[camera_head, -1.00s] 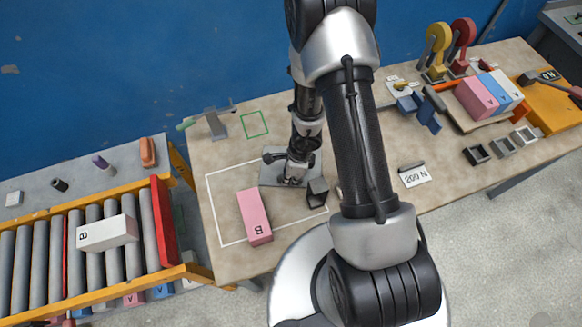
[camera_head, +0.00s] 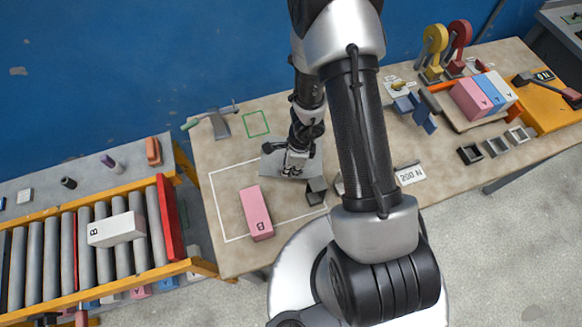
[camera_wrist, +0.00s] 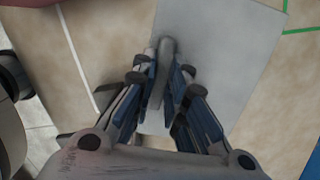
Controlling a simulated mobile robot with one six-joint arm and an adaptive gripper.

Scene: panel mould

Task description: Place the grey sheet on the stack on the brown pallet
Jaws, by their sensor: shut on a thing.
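The grey sheet (camera_head: 312,167) is a flat plate over the left half of the table, behind the pink block. My gripper (camera_head: 296,170) is above it and hides its middle. In the wrist view, the sheet (camera_wrist: 235,50) stretches beyond the fingers, and my gripper (camera_wrist: 165,90) is shut on a grey upright bar on it. I cannot tell whether the sheet touches the table.
A pink block (camera_head: 256,212) lies inside a white outline, with a dark block (camera_head: 316,192) near the sheet. A green outline (camera_head: 256,124) on the table is empty. A roller conveyor (camera_head: 90,255) carries a white block (camera_head: 116,229) at the left. Small dark trays (camera_head: 497,147) stand at the right.

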